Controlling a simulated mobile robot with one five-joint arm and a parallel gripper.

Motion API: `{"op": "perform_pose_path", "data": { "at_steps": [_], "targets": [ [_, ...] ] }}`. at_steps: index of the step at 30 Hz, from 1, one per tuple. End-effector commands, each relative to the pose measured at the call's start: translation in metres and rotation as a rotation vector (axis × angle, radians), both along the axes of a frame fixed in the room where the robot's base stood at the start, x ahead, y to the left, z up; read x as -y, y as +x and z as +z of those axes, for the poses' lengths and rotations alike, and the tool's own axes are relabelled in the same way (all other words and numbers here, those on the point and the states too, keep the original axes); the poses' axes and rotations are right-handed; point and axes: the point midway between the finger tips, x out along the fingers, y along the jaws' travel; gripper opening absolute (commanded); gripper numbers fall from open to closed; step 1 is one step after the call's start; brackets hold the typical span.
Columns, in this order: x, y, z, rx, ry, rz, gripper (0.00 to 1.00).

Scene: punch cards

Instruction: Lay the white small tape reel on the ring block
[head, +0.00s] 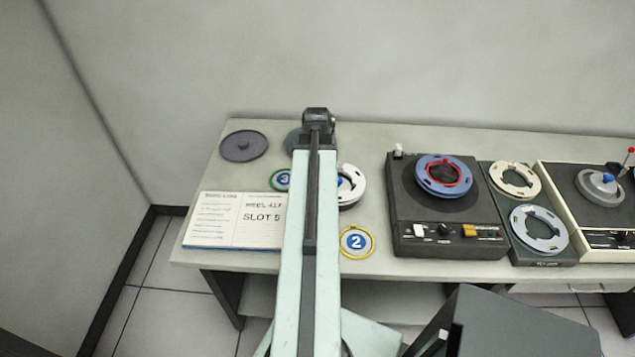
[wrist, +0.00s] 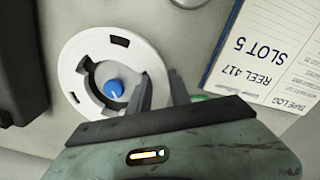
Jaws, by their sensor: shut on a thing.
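The white small tape reel (wrist: 82,52) lies at the left of the wrist view, with a blue knob (wrist: 115,89) showing in its open centre. My gripper (wrist: 162,88) is shut on the reel's rim at its right side, one finger inside the opening and one outside. In the head view the reel (head: 352,188) shows partly behind my arm, and my fingers are hidden. I cannot tell whether the reel touches the table. A dark flat block (head: 496,206) with a cream ring and a grey ring stands to the right; it may be the ring block.
A tape machine (head: 402,213) with a blue reel stands between the reel and that block. A cream machine (head: 557,214) is farther right. A log sheet (head: 212,222), yellow ring 2 (head: 343,248), green ring 3 (head: 273,184) and a dark disc (head: 244,146) lie on the table (head: 370,141).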

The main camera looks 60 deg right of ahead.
Motion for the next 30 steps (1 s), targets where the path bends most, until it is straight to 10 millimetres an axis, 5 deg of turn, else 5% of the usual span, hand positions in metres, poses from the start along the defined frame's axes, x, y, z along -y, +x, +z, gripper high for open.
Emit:
{"op": "perform_pose_path", "data": {
  "at_steps": [19,20,22,30],
  "targets": [
    [0.0,0.0,-0.017,0.0,0.0,0.0,0.0],
    [0.0,0.0,-0.016,0.0,0.0,0.0,0.27],
    [0.0,0.0,-0.016,0.0,0.0,0.0,0.47],
    [0.0,0.0,-0.016,0.0,0.0,0.0,0.47]
  ]
}}
